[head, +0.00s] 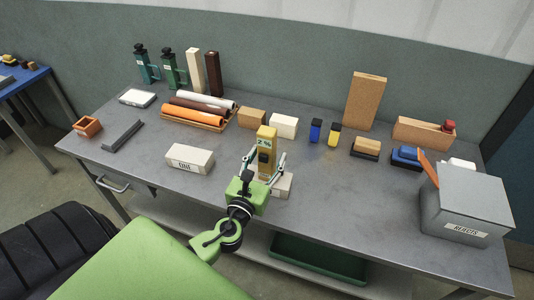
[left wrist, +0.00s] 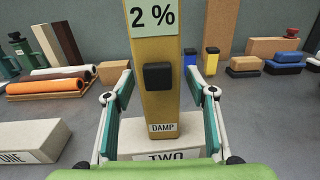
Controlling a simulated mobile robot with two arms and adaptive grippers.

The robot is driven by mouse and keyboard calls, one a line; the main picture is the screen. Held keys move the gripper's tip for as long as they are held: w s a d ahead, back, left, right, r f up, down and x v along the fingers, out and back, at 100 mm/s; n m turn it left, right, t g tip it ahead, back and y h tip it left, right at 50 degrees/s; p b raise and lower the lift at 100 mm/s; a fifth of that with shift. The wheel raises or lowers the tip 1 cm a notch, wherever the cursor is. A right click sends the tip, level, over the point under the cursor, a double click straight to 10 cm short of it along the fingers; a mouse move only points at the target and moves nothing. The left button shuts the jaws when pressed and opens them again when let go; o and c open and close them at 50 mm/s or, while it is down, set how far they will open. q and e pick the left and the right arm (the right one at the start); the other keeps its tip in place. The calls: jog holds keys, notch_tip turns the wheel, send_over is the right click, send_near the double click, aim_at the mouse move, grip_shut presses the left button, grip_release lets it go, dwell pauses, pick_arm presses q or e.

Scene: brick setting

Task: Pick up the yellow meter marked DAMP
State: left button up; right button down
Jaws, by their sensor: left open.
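The yellow meter (head: 266,138) stands upright on a pale block labelled TWO (head: 283,187), near the front middle of the table. In the left wrist view the meter (left wrist: 160,112) shows a "2 %" display, a black knob and a DAMP label; its top is cut off. The block's TWO label (left wrist: 172,156) shows below it. My left gripper (head: 265,161) is open, with one finger on each side of the meter. In the left wrist view, small gaps show between the fingers (left wrist: 160,97) and the meter. My right gripper is not in view.
A pale block labelled ONE (head: 190,158) lies to the left. Behind are a tan block (head: 251,118), a white block (head: 284,125) and blue (head: 316,130) and yellow (head: 334,134) small items. A grey REJECTS box (head: 467,200) stands at right. Table between is clear.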

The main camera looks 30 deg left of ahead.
pick_arm(q)
jog(key=c, duration=1.3)
jog(key=shift+c, duration=0.2)
jog(key=shift+r, duration=0.15)
